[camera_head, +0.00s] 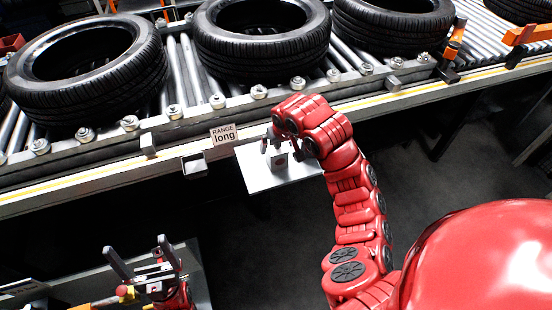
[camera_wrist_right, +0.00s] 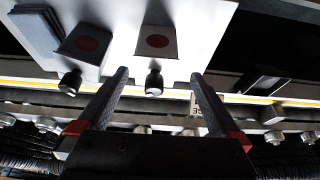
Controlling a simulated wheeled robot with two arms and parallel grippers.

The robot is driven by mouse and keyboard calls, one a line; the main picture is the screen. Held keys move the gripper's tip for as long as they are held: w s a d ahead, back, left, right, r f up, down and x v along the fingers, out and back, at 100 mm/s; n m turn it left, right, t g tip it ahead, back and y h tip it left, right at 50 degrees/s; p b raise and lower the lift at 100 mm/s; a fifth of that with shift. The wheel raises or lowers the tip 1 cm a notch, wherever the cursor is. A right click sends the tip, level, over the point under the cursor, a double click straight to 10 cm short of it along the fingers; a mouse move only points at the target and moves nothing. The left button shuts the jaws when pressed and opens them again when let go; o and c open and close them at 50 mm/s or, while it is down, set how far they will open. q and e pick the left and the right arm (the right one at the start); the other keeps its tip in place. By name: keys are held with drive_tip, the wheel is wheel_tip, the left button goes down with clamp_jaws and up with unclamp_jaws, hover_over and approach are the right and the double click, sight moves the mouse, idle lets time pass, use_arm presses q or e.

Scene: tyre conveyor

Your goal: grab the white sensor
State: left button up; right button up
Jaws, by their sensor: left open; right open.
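In the head view the right arm partly hides the sensor area. My left gripper (camera_head: 134,245) is open and empty at the lower left, away from the shelf.
A conveyor (camera_head: 183,75) with large black tyres (camera_head: 262,38) runs along the back. A "RANGE long" sign (camera_head: 223,135) is at its front edge, just left of the shelf. A dark grey stack (camera_wrist_right: 36,33) lies on the shelf. Dark floor (camera_head: 265,245) is clear below.

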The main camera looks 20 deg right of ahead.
sight(277, 149)
drive_tip(key=x, duration=0.3)
drive_tip(key=shift+w+d+f, duration=0.1)
drive_tip(key=shift+d, duration=0.05)
drive_tip(key=shift+w+f+p, duration=0.3)
drive_tip(key=shift+f+p, duration=0.05)
drive_tip(key=shift+p, duration=0.15)
drive_tip(key=x, duration=0.1)
drive_tip(key=p+x, duration=0.1)
drive_tip(key=shift+w+d+f, duration=0.15)
drive_tip(key=shift+w+f, duration=0.15)
drive_tip(key=shift+w, duration=0.05)
drive_tip(key=shift+x, duration=0.8)
clamp_jaws()
drive_tip(key=shift+r, duration=0.1)
